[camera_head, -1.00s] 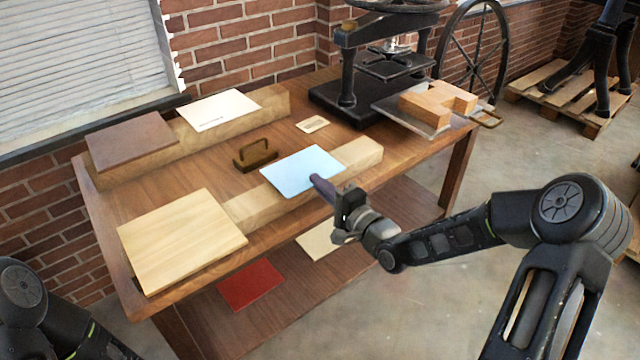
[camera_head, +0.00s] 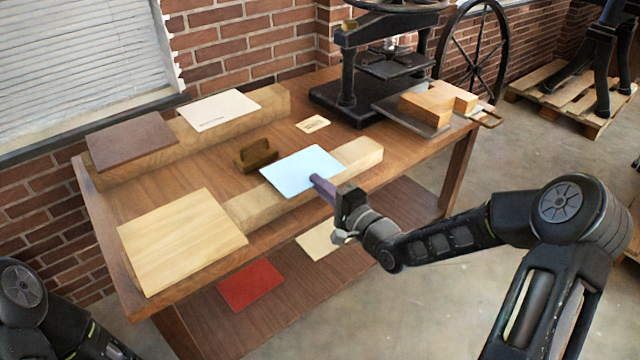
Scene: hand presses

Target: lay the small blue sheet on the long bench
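The small blue sheet (camera_head: 300,170) is pale blue and lies over a long light wooden beam on the long bench (camera_head: 210,175), a brown wooden table. Its left part reaches past the beam's far edge. My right gripper (camera_head: 322,186) comes in from the right, its purplish fingers at the sheet's near right edge. The fingers show edge-on as one bar, so I cannot tell whether they grip the sheet or only overlap it in view. My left arm shows only at the lower left corner; its gripper is outside the picture.
A pale board (camera_head: 180,240) covers the beam's left end. A brown board (camera_head: 130,142) and a cream sheet (camera_head: 220,109) lie on the rear beam. A brown handled block (camera_head: 256,155), a small card (camera_head: 313,124) and a black press (camera_head: 350,95) stand behind. A red sheet (camera_head: 250,285) lies on the lower shelf.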

